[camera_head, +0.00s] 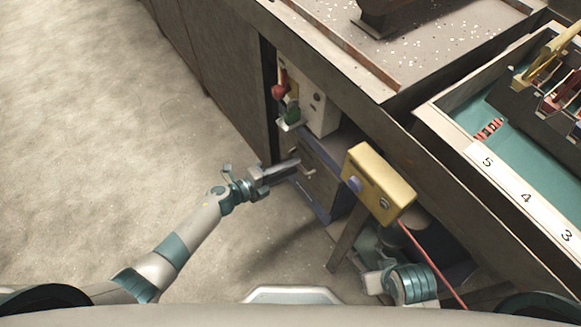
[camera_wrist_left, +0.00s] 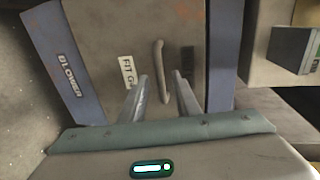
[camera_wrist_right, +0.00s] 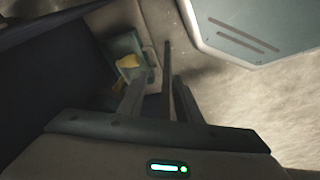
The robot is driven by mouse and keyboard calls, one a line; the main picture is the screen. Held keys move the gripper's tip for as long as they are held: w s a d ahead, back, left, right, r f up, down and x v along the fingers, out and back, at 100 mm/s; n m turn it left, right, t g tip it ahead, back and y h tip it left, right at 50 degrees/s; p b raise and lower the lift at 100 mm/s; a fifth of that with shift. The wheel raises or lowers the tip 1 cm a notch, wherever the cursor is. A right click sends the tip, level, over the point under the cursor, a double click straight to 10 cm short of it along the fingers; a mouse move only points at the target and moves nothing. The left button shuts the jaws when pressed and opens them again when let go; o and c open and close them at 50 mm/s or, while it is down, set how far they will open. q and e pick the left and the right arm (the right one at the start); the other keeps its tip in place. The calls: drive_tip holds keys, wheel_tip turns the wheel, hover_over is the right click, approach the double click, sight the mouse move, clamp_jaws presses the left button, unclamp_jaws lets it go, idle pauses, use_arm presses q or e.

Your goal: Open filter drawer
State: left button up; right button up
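The filter drawer is a grey front (camera_head: 320,192) set in a blue cabinet under the bench. It looks flush with its frame. Its curved metal handle (camera_wrist_left: 160,70) shows in the left wrist view, beside a white label (camera_wrist_left: 128,71) partly hidden by a finger. My left gripper (camera_head: 294,166) is open in front of the drawer. In its wrist view the two fingertips (camera_wrist_left: 161,76) lie either side of the handle; I cannot tell whether they touch it. My right gripper (camera_wrist_right: 160,78) is open, low by the bench, away from the drawer.
A yellow box (camera_head: 378,180) with a red cable hangs at the bench edge, right of the drawer. A white control panel (camera_head: 318,103) with red and green parts is above the drawer. A tray of tools (camera_head: 470,110) is on the bench. The floor at left is clear.

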use_arm(q)
drive_tip(key=shift+w+d, duration=0.15)
drive_tip(key=shift+d, duration=0.05)
use_arm(e)
drive_tip(key=shift+s, duration=0.4)
use_arm(q)
drive_tip(key=shift+c, duration=0.5)
clamp_jaws()
use_arm(e)
drive_tip(key=shift+w, duration=0.1)
drive_tip(key=shift+w, duration=0.1)
